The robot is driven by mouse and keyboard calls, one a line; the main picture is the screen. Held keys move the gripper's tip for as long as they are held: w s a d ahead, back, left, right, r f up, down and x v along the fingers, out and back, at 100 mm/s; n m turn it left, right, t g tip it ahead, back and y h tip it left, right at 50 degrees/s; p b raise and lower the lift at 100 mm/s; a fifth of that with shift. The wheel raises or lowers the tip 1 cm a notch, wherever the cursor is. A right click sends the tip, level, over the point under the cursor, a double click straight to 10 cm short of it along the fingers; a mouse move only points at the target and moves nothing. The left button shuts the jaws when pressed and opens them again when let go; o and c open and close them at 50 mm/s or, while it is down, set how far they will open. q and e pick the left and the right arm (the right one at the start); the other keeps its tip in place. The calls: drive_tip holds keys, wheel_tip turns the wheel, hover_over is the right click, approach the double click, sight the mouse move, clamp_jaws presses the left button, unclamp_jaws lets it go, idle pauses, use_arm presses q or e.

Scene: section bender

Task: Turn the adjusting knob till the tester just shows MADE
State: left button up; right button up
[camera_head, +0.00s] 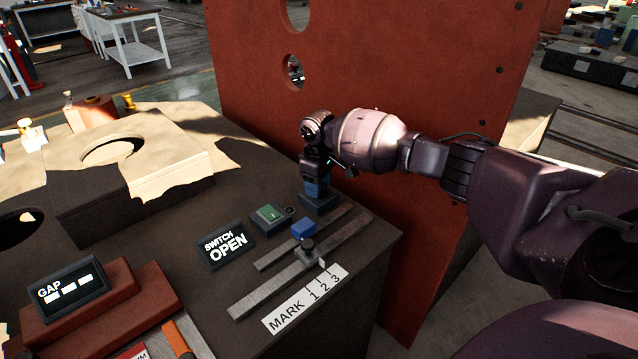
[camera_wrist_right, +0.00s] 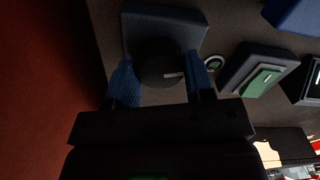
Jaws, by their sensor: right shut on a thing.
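The adjusting knob (camera_wrist_right: 157,62) is dark and round with a short pale mark pointing right in the wrist view. It sits on a blue-grey block (camera_head: 318,204), whose top also shows in the wrist view (camera_wrist_right: 150,22). My right gripper (camera_head: 313,188) reaches down over the block and hides the knob in the head view. Its blue fingertips are shut on the knob, one on each side, in the wrist view (camera_wrist_right: 162,78). The tester display (camera_head: 226,247) reads SWITCH OPEN. My left gripper is not in view.
A box with a green face (camera_head: 270,217) stands beside the knob block. A small blue block (camera_head: 303,228) and metal bars (camera_head: 270,287) lie near the MARK 1 2 3 label (camera_head: 305,299). A GAP display (camera_head: 66,287) stands front left. A red upright plate (camera_head: 400,80) rises behind.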

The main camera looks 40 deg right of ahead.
drive_tip(key=o, duration=0.9)
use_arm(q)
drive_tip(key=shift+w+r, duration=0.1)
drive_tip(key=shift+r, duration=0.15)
use_arm(e)
drive_tip(key=shift+r, duration=0.55)
use_arm(q)
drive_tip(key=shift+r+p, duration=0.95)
drive_tip(key=shift+p, duration=0.3)
use_arm(e)
wheel_tip(320, 180, up, 10)
drive_tip(key=shift+f, duration=0.15)
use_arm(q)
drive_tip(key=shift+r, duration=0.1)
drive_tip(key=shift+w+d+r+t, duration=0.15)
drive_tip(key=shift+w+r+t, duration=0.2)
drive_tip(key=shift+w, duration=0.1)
